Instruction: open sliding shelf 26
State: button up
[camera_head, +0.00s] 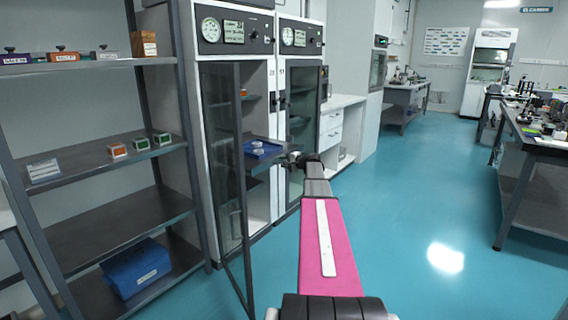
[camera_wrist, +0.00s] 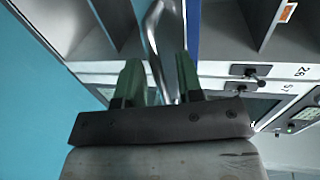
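The left cabinet (camera_head: 209,69) has its glass door (camera_head: 222,150) swung open. Inside it, a shelf (camera_head: 256,166) bears a blue tray (camera_head: 264,150) with small pale round items, and its front reaches towards my gripper. My gripper (camera_head: 296,158) is in front of the cabinet at shelf height. In the wrist view, the two green fingers of my gripper (camera_wrist: 157,82) are apart. A curved metal handle (camera_wrist: 151,40) passes between them, with gaps visible. The label 26 (camera_wrist: 301,72) is on a pale cabinet strip at the right. Finger contact with the handle cannot be told.
The right cabinet (camera_head: 303,87) stands beside it with a glass door and its own handle. An open grey rack (camera_head: 110,152) with small boxes and a blue bin (camera_head: 136,268) stands left. The teal floor (camera_head: 420,220) to the right is clear up to a workbench (camera_head: 530,170).

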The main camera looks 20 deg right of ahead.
jog(key=v, duration=1)
jog(key=shift+s+d, duration=0.15)
jog(key=shift+s, duration=0.15)
